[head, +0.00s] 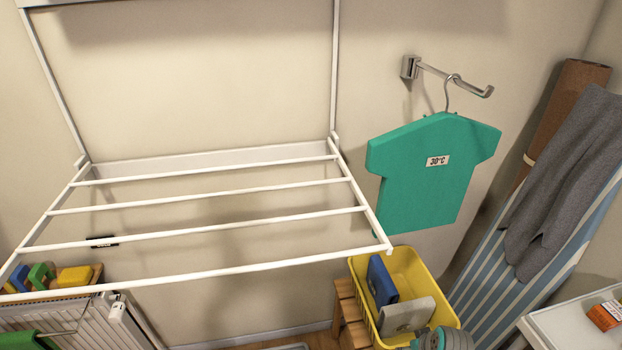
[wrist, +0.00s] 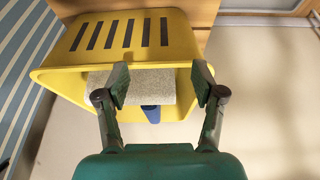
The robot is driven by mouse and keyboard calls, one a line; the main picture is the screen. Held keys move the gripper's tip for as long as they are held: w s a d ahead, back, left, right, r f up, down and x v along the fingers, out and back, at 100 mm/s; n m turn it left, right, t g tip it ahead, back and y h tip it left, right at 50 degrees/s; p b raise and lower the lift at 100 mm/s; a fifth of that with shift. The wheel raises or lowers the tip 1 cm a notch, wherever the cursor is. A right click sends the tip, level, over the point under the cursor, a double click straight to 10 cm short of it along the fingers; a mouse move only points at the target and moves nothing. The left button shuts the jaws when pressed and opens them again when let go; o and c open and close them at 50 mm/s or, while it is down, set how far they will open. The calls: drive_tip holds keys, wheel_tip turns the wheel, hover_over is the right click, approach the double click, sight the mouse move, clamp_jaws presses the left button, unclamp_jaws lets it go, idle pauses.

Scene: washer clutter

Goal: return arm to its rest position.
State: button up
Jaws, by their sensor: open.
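My gripper (wrist: 162,90) is open in the wrist view, its two dark fingers apart with nothing held between them. Beyond the fingertips is a yellow basket (wrist: 70,75) with a row of dark slots in its wall. A pale grey block (wrist: 155,82) inside the basket shows behind and between the fingers, and a bit of a blue object (wrist: 152,114) shows below it. In the head view, part of my arm (head: 447,338) shows at the bottom edge, in front of the basket (head: 408,266). The fingertips cannot be made out there.
A white drying rack (head: 210,195) juts from the wall. A teal shirt shape (head: 425,185) hangs on a wall hook (head: 450,78). A striped ironing board (head: 530,265) with a grey cloth (head: 575,160) leans at right. A white surface (head: 565,325) stands at lower right.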

drive_tip(key=s+a+m+t+h, duration=0.15)
drive_tip(key=s+a, duration=0.25)
drive_tip(key=s, duration=0.7)
drive_tip(key=s+a+t, duration=0.3)
drive_tip(key=s, duration=0.9)
drive_tip(key=s+a+r+t, duration=0.1)
drive_tip(key=s+r+t, duration=0.2)
drive_tip(key=s+r, duration=0.6)
drive_tip(key=s+a+r+t, duration=0.2)
drive_tip(key=s+r, duration=0.7)
drive_tip(key=r, duration=0.5)
drive_tip(key=shift+r+m+t+y, duration=0.3)
drive_tip(key=shift+m+t+y, duration=0.05)
drive_tip(key=shift+t, duration=0.1)
